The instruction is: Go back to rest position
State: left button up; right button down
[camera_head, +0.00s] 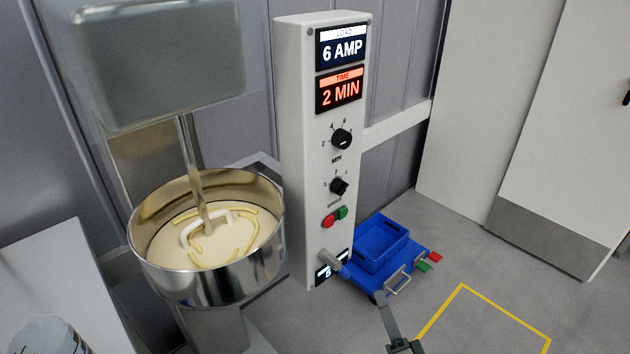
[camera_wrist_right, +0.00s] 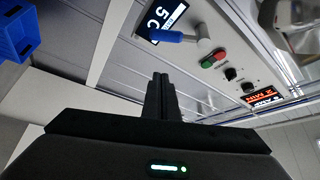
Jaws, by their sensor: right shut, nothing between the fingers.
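My right gripper (camera_head: 381,299) shows at the lower middle of the head view, in front of the blue cart and below the control panel. In the right wrist view its fingers (camera_wrist_right: 160,82) are pressed together, with nothing between them. A lever with a grey base and blue handle (camera_wrist_right: 172,36) sticks out from the panel's lower part beyond the fingertips, apart from them in the wrist view. The lever's grey part (camera_head: 334,262) also shows in the head view. My left gripper is not in view.
A steel mixer bowl (camera_head: 160,285) with pale dough stands left of the control panel (camera_head: 296,150), which reads 6 AMP and 2 MIN. A blue crate (camera_head: 375,250) sits on the low blue cart. Grey floor with a yellow outline (camera_head: 505,312) is clear at right.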

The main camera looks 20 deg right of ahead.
jog(key=s+a+f+n+g+y, duration=0.1)
jog(key=s+a+f+n+g, duration=0.15)
jog(key=f, duration=0.55)
jog(key=s+a+f+n+g+y, duration=0.15)
jog(key=a+f+n, duration=0.25)
jog(key=f, duration=0.5)
jog(key=s+a+f+n+g+y, duration=0.1)
jog(key=a+f+n+g, duration=0.2)
jog(key=f, duration=0.5)
jog(key=s+a+f+n+g, duration=0.3)
jog(key=s+f, duration=0.4)
jog(key=f, duration=0.2)
jog(key=s+a+f+n+g, duration=0.3)
jog(key=s+a+f+n, duration=0.1)
jog(key=s+f, duration=0.3)
notch_tip(320, 180, down, 2)
jog(key=shift+s+a+f, duration=0.1)
jog(key=shift+s+a, duration=0.05)
jog(key=shift+a, duration=0.05)
